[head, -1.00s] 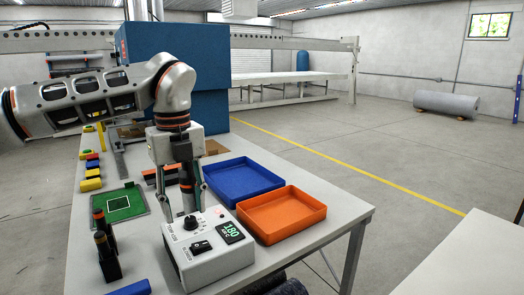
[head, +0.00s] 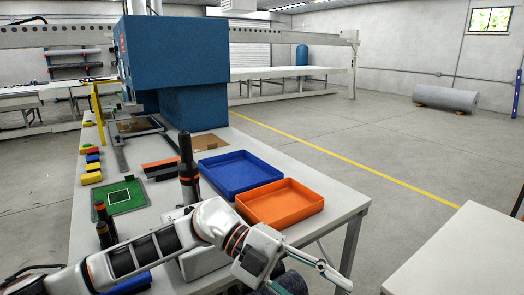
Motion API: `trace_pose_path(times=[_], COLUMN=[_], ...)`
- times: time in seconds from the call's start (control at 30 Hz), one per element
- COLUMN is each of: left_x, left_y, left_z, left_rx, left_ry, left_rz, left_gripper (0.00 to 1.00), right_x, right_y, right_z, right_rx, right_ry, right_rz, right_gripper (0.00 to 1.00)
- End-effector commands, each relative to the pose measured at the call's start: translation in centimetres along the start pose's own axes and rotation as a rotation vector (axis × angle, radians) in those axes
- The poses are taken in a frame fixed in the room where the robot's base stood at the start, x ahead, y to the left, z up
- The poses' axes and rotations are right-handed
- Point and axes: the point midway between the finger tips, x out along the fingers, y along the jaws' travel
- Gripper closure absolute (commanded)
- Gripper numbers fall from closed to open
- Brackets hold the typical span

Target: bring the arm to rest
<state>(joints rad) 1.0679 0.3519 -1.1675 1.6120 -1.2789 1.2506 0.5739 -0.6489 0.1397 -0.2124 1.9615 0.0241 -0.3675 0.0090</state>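My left arm reaches in from the lower left and across the front of the table. My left gripper (head: 335,276) hangs past the table's front edge, at the lower right, below the orange tray. Its fingers show at a slant, and I cannot tell whether they are open or shut. No held object shows in it. My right gripper is not in view. The light grey control box (head: 204,262) on the table is mostly hidden behind my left arm.
A blue tray (head: 200,164) and an orange tray (head: 246,213) stand on the table (head: 345,203). A dark upright tool (head: 187,158) stands near the box. A green mat (head: 138,201) lies at left, and a blue machine (head: 165,50) stands behind. Open floor lies to the right.

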Motion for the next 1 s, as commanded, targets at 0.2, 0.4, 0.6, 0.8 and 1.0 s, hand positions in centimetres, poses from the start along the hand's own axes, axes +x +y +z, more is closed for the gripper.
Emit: trace_pose_path(times=[0.2, 0.4, 0.6, 0.8, 1.0], left_x=[1.1, -2.0, -6.9, -11.6, -14.2], left_y=[-3.2, -4.0, -0.2, 8.9, 22.3], left_z=[-0.5, 1.7, 5.9, 10.0, 11.5], left_rx=[-0.032, -0.137, -0.319, -0.567, -0.864], left_ry=[0.040, -0.044, -0.225, -0.477, -0.760], left_rz=[-0.442, -0.820, -1.138, -1.364, -1.471], left_gripper=[0.59, 0.59, 0.59, 0.59, 0.59], right_x=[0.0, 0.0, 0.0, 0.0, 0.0], right_y=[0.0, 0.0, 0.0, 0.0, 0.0], right_z=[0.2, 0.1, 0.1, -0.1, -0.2], right_rx=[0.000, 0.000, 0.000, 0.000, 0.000], right_ry=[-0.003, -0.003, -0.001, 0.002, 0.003], right_rz=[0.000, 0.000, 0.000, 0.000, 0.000], right_gripper=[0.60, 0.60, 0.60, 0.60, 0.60])
